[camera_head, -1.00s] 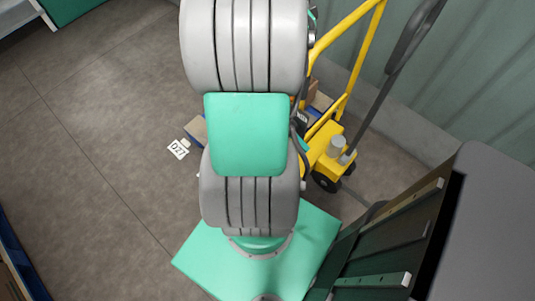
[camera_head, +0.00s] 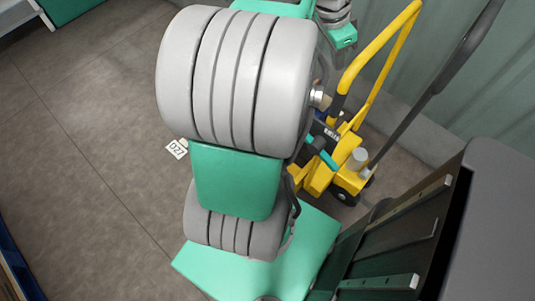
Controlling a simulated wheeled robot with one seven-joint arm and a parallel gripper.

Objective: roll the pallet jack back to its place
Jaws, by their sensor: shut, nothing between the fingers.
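The pallet jack (camera_head: 348,179) stands right of my arm, with a yellow body, a silver cylinder, a dark wheel, a yellow tube hoop and a long grey tiller with a dark grip that leaves the top edge. Its lower left part is hidden behind my arm. My gripper (camera_head: 323,152) is partly seen between my arm and the yellow hoop, its teal finger part close to the yellow body. It is shut and holds nothing. I cannot tell whether it touches the jack.
A white floor marker (camera_head: 176,149) lies left of my arm on open grey floor. A ribbed grey-green wall (camera_head: 490,95) with a low kerb runs behind the jack. A dark cabinet-like unit (camera_head: 390,235) stands close at the lower right. Blue-edged furniture (camera_head: 22,262) shows at lower left.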

